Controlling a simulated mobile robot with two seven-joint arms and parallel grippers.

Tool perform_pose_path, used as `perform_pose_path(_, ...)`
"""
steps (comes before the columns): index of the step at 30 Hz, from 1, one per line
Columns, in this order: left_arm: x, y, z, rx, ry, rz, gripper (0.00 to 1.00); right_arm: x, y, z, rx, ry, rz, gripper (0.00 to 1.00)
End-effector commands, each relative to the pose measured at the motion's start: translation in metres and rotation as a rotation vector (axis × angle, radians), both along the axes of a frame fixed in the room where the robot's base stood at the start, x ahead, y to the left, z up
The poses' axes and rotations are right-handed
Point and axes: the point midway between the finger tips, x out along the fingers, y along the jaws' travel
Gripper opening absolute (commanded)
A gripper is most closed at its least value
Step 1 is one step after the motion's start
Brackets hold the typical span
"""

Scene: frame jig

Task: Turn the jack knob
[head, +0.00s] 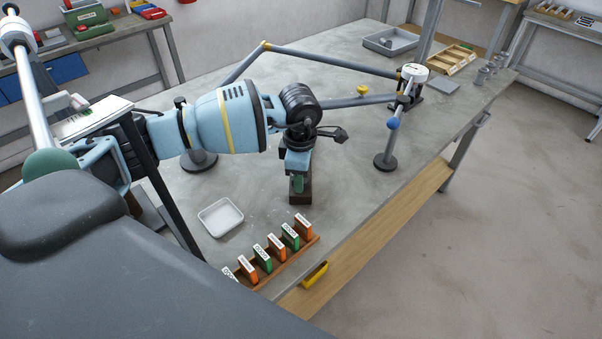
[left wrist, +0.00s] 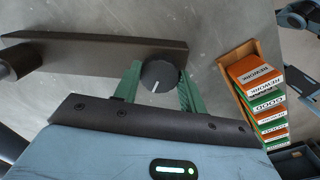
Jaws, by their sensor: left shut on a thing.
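The jack knob (left wrist: 158,77) is a round dark knob with a white pointer line, seen in the left wrist view. My left gripper (head: 298,184) points down over the bench; its green fingers are shut on the knob, one finger on each side. A dark brown bar (left wrist: 80,55) lies just beyond the knob in the left wrist view. In the head view a dark block (head: 300,197) stands at the fingertips, and the knob itself is hidden by the gripper. My right gripper is not in view.
A grey tube frame (head: 330,60) on round-footed posts stands behind my left arm. A rack of orange and green cards (head: 275,254) and a white tray (head: 220,217) are near the front edge. Bench space right of the gripper is clear.

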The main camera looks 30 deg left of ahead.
Motion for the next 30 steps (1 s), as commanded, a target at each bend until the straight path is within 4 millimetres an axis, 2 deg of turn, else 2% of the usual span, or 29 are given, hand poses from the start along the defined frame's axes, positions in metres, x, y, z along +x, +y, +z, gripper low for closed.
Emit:
perform_pose_path(14,0.0001,0.0007,0.0,0.002,0.0,-0.013,0.18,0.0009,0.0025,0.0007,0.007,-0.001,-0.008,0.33)
perform_pose_path(15,0.0001,0.0007,0.0,0.002,0.0,-0.013,0.45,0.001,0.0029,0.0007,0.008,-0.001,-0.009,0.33)
perform_pose_path(19,0.0,0.0005,0.0,0.001,-0.001,-0.012,0.62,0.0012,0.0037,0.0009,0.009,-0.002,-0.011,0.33)
perform_pose_path(30,0.0002,0.0001,0.0051,0.0,-0.001,-0.012,0.63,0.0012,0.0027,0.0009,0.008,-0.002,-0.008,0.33)
